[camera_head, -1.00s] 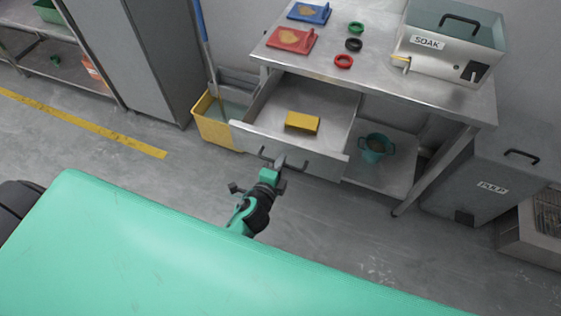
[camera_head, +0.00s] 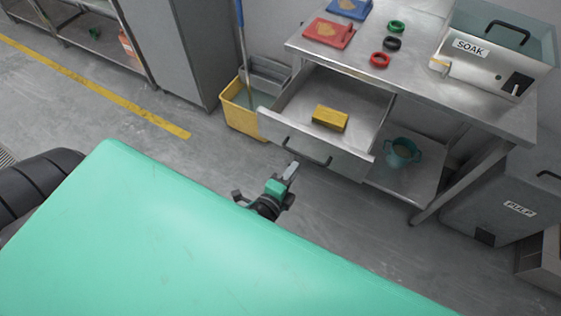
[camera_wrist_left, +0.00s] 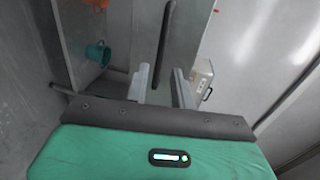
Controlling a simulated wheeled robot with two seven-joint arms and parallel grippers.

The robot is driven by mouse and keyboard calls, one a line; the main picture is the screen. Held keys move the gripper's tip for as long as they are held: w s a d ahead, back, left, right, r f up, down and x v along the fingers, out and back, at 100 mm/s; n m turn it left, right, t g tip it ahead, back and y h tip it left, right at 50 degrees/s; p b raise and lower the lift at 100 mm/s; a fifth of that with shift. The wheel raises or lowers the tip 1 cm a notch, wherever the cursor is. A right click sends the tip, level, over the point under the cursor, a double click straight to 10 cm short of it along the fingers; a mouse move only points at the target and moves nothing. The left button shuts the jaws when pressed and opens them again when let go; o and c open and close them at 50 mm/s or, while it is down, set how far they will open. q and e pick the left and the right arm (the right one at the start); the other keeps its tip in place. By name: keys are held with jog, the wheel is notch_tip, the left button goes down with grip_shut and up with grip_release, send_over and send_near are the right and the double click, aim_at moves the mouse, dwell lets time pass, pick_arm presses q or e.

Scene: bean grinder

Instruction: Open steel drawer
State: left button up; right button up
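The steel drawer (camera_head: 335,104) is pulled out from under the steel table, with a yellow block (camera_head: 330,118) inside. Its dark bar handle (camera_head: 307,152) is on the drawer front. My left gripper (camera_head: 290,171) is just in front of and below the handle, apart from it. In the left wrist view the two fingers (camera_wrist_left: 164,88) are spread with nothing between their tips. The dark handle (camera_wrist_left: 163,42) stands beyond them against the drawer front. My right gripper is not in view.
The steel table (camera_head: 420,52) carries coloured boards, rings and a SOAK tank (camera_head: 497,50). A teal pot (camera_head: 403,152) sits on the lower shelf. A yellow mop bucket (camera_head: 244,112) stands left of the drawer. A PULP bin (camera_head: 490,215) is at right. Floor before the drawer is clear.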

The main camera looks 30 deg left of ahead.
pick_arm(q)
jog(key=s, duration=0.3)
jog(key=s+r+b, duration=0.1)
jog(key=s, duration=0.1)
jog(key=shift+s+a+r, duration=0.1)
jog(key=shift+s, duration=0.3)
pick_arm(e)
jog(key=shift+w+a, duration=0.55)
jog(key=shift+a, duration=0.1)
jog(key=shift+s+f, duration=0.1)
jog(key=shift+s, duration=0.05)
